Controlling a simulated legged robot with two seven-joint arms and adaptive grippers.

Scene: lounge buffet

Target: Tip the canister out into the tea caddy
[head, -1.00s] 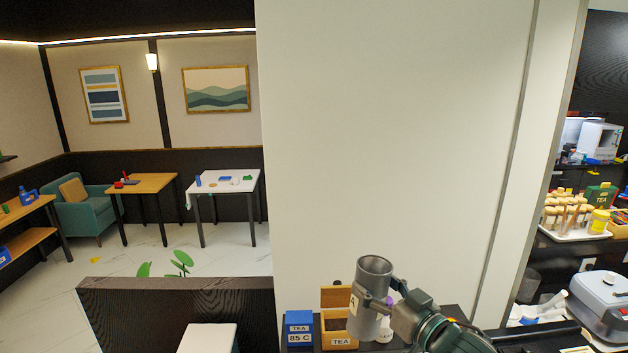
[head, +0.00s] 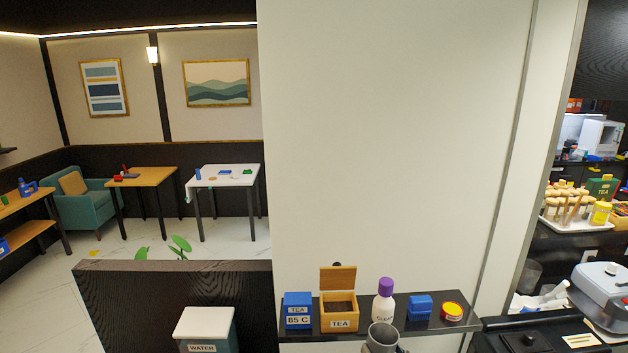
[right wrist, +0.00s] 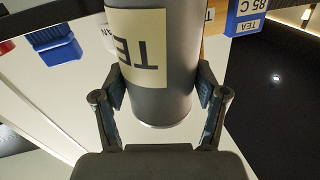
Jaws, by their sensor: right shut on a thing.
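The grey canister (head: 382,336) shows at the bottom edge of the head view, its open mouth up. It also fills the middle of the right wrist view (right wrist: 178,45), with a cream TEA label. My right gripper (right wrist: 160,85) is shut on it, one finger on each side. The tea caddy (head: 340,322) is a wooden box labelled TEA, on the dark shelf with its lid raised and dark contents inside. The canister is apart from it, lower in the picture and to its right. My left gripper is not in view.
Left of the caddy stands a blue tea box marked 85 C (head: 298,312). To its right are a white bottle with a purple cap (head: 383,303), a blue container (head: 420,308) and a red-and-yellow tin (head: 453,311). A white-topped WATER bin (head: 207,322) stands lower left.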

